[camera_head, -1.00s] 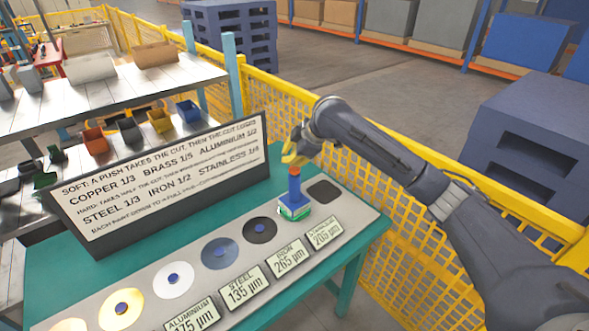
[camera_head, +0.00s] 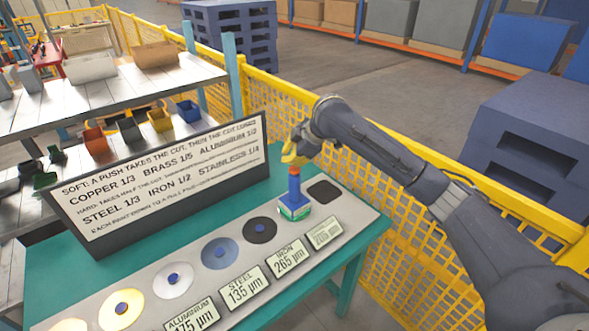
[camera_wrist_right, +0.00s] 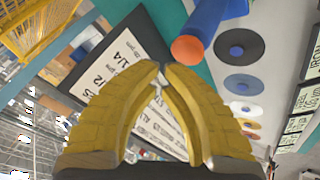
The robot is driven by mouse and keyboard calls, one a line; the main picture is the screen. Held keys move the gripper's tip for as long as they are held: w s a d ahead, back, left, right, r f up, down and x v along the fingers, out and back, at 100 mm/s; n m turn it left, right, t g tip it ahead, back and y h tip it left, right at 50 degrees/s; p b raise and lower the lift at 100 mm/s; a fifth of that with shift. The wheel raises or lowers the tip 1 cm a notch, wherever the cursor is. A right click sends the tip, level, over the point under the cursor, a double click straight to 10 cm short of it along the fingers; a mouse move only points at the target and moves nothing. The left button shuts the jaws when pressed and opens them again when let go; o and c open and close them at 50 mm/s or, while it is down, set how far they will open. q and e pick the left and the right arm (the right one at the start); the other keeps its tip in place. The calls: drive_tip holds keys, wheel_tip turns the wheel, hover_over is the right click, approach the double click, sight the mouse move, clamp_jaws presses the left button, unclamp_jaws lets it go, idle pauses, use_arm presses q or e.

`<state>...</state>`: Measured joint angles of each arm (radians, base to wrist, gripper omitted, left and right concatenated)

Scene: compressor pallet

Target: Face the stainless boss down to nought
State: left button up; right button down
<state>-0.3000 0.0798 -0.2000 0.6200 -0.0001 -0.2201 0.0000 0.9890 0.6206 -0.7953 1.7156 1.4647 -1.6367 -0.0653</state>
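My right gripper (camera_head: 291,157) is just above and beside the tool's top in the head view. In the right wrist view its yellow fingers (camera_wrist_right: 162,68) are closed to almost no gap, with nothing between them. The tool's orange end (camera_wrist_right: 187,49) shows beyond the fingertips, to their right. My left gripper is not in view.
Iron (camera_head: 259,230), steel (camera_head: 220,253) and aluminium (camera_head: 173,280) discs run toward the front left. A tilted sign (camera_head: 165,185) stands behind them. Yellow mesh fencing (camera_head: 400,240) runs behind the green table.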

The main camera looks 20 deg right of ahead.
drive_tip(key=shift+f, duration=1.15)
idle(1.3)
drive_tip(key=shift+r, duration=1.15)
drive_tip(key=shift+r, duration=2.5)
